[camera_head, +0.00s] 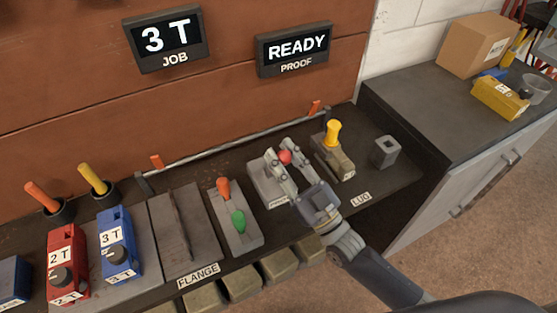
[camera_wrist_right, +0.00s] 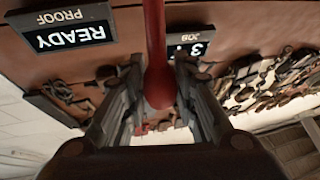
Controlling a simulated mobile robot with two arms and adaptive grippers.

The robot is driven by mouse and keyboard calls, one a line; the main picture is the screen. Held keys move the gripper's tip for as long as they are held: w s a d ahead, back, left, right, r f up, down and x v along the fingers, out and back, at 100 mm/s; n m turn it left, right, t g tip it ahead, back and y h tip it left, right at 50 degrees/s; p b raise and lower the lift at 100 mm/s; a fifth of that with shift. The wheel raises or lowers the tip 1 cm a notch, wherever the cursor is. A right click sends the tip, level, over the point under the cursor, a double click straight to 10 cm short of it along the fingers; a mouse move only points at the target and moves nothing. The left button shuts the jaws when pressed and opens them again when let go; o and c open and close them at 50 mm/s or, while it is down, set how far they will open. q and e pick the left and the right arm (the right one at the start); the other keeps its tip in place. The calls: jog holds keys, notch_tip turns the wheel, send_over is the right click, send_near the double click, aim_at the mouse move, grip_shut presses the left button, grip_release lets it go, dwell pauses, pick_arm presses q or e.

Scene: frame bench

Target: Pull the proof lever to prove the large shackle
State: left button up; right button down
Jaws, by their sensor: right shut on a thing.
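The proof lever shows as a red knob (camera_head: 284,157) above a grey base block (camera_head: 262,186) in the middle of the bench. My right gripper (camera_head: 285,153) is shut on it, one finger on each side of the knob. In the right wrist view the red lever (camera_wrist_right: 158,85) stands between the fingers of the same gripper (camera_wrist_right: 156,85). A yellow-handled piece (camera_head: 333,133) stands upright at the station labelled LUG, right of the gripper. I cannot clearly make out a shackle there. The left gripper is not in view.
The JOB display (camera_head: 165,38) reads 3 T and the PROOF display (camera_head: 294,46) reads READY. Left of the lever are an orange and green handled fixture (camera_head: 245,241), a blue 3 T block (camera_head: 117,250) and a red 2 T block (camera_head: 66,265). A grey square socket (camera_head: 385,152) stands at right.

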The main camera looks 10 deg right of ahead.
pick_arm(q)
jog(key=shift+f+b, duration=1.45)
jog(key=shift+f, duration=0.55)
